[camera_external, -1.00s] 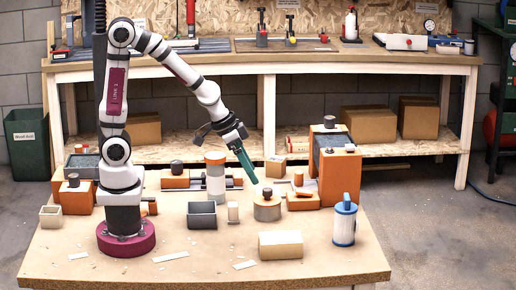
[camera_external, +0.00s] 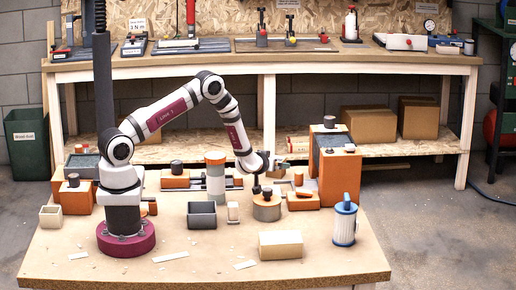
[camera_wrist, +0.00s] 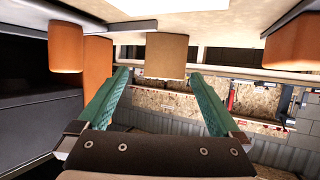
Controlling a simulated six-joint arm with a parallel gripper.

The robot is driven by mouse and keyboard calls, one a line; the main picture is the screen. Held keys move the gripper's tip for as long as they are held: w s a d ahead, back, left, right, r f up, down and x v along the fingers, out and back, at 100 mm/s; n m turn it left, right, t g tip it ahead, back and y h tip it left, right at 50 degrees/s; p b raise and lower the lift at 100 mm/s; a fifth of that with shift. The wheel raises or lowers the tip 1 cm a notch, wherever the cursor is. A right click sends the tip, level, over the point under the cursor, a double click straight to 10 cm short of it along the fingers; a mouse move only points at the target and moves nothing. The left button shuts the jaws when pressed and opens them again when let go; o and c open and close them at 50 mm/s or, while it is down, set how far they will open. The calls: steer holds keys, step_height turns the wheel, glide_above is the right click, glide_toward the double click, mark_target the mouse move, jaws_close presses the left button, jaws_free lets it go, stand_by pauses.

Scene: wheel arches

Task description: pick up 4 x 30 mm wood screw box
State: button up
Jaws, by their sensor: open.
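A small plain brown cardboard box (camera_wrist: 168,55), which I take to be the screw box, stands ahead in the wrist view, where the scene appears upside down. No label is readable on it. In the external view the box (camera_external: 280,172) is mostly hidden behind my wrist. My gripper (camera_wrist: 158,76) is open, with its two green fingers spread to either side of the box's line. The box looks narrower than the gap and seems to lie beyond the fingertips; I cannot tell whether they reach it. The fingers are hard to make out in the external view.
An orange cylinder (camera_wrist: 66,48) and an orange upright part (camera_wrist: 97,70) stand left of the box in the wrist view. Another orange part (camera_wrist: 295,42) is at the right. In the external view, a tall orange block (camera_external: 340,178) stands right of my wrist and a knobbed cylinder (camera_external: 266,211) in front.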

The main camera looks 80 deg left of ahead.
steer(key=x, duration=0.5)
steer(key=shift+s+a, duration=0.1)
steer(key=shift+a, duration=0.4)
steer(key=c, duration=1.4)
steer(key=shift+c, duration=0.9)
steer(key=shift+r, duration=0.15)
